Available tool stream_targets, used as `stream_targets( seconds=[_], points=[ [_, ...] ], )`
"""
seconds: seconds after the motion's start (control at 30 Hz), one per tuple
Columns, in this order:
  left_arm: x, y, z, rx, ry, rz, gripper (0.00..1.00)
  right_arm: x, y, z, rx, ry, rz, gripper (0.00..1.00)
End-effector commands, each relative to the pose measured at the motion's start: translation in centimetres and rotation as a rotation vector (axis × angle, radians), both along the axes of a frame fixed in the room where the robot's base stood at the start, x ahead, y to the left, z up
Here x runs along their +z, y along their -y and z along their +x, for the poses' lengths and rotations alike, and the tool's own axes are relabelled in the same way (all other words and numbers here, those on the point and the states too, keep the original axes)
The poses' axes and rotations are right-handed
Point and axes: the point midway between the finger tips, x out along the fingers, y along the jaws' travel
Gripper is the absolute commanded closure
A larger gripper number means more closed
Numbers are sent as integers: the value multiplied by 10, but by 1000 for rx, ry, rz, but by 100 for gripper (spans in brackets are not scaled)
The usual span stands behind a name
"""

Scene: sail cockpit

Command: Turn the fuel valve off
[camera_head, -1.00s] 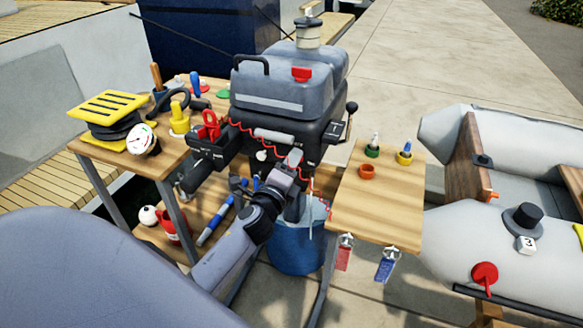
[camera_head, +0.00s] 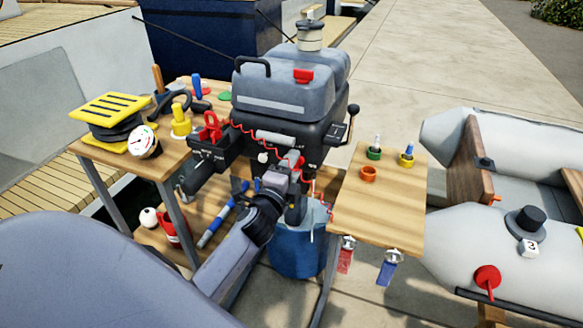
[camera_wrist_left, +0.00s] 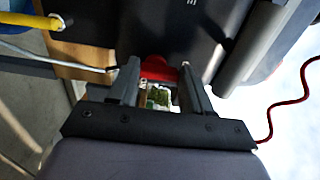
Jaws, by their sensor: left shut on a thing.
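The outboard motor's dark cowl (camera_head: 345,105) stands between two wooden tops, with the grey tank above it. The red fuel valve handle (camera_wrist_left: 158,70) is on the motor's dark front in the left wrist view, between my left fingertips. In the head view a bit of the red handle (camera_head: 300,161) shows just past the gripper. My left gripper (camera_head: 285,165) is closed on this handle; it also shows in the left wrist view (camera_wrist_left: 160,85). The fingers hide part of the handle, and its exact angle is hard to tell. My right gripper is out of view.
A red coiled cord (camera_head: 246,128) hangs across the motor front near my gripper. A blue bucket (camera_head: 297,252) stands below. A wooden side table (camera_head: 378,205) with small coloured rings is at right, an inflatable boat (camera_head: 490,240) beyond. A yellow-topped stack (camera_head: 108,107) stands at left.

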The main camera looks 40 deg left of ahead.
Motion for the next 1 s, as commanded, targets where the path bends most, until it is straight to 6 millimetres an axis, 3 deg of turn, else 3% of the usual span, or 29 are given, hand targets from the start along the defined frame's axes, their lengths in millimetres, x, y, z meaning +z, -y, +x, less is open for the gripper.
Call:
stream_targets(
  seconds=[0.1,0.13,0.2,0.57,1.0],
  points=[
    [-1,1,0,-1,-2,-7,82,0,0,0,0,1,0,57],
    [-1,1,0,-1,-2,-7,48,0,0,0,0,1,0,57],
    [-1,1,0,-1,-1,-5,26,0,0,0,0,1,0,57],
    [-1,1,-3,0,-1,-2,26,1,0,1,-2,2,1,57],
    [-2,14,-56,0,-3,-4,26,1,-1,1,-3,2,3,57]
  ],
)
